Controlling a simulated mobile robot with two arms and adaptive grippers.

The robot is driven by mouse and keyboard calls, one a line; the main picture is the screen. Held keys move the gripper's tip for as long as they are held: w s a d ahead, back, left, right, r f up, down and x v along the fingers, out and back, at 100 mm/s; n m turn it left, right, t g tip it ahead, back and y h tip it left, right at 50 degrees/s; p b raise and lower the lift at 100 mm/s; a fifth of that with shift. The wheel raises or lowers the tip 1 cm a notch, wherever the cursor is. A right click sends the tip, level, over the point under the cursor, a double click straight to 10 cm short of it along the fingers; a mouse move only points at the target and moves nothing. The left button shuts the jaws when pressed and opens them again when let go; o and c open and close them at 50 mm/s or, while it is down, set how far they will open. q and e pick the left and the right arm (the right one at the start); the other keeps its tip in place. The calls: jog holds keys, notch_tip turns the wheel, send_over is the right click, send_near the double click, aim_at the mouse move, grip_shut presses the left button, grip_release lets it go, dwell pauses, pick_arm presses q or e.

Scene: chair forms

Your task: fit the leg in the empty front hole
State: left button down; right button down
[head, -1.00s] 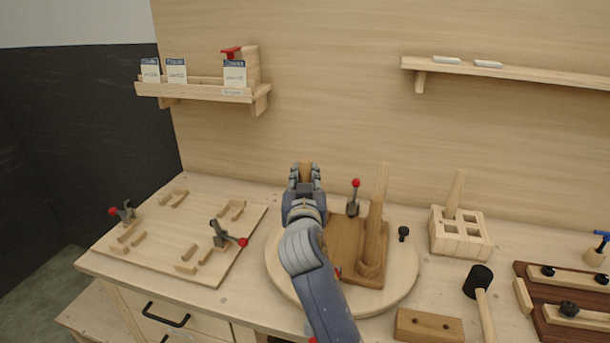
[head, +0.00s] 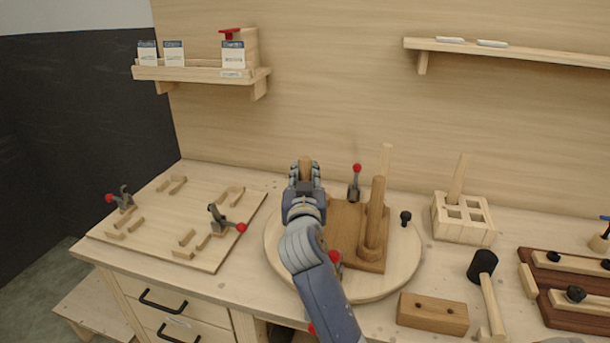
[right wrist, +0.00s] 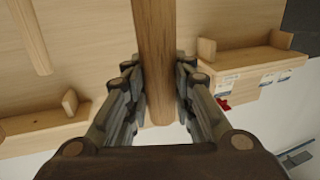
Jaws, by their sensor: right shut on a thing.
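My right gripper (head: 305,172) is shut on a wooden leg (head: 306,163), which stands roughly upright between the fingers above the left side of the seat. In the right wrist view the leg (right wrist: 155,60) runs between both fingers. The brown seat board (head: 345,218) lies on a round turntable (head: 403,262). A darker leg (head: 375,212) stands at its right side, and a paler one (head: 386,160) rises behind. My right arm covers the seat's left part, and I cannot see the empty hole. My left gripper is not in view.
Red-knobbed clamps (head: 355,185) stand at the seat's edges. A holder block (head: 462,230) with one leg in it is at the right, near a mallet (head: 483,265) and a drilled block (head: 432,313). A jig board (head: 200,250) lies left. A shelf (head: 205,73) hangs above.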

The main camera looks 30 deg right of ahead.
jog(key=shift+f+b, duration=0.3)
jog(key=shift+f, duration=0.15)
dwell(0.5)
jog(key=c, duration=1.3)
grip_release()
jog(key=v, duration=0.7)
jog(key=shift+s+a, duration=0.15)
jog(key=shift+s, duration=0.05)
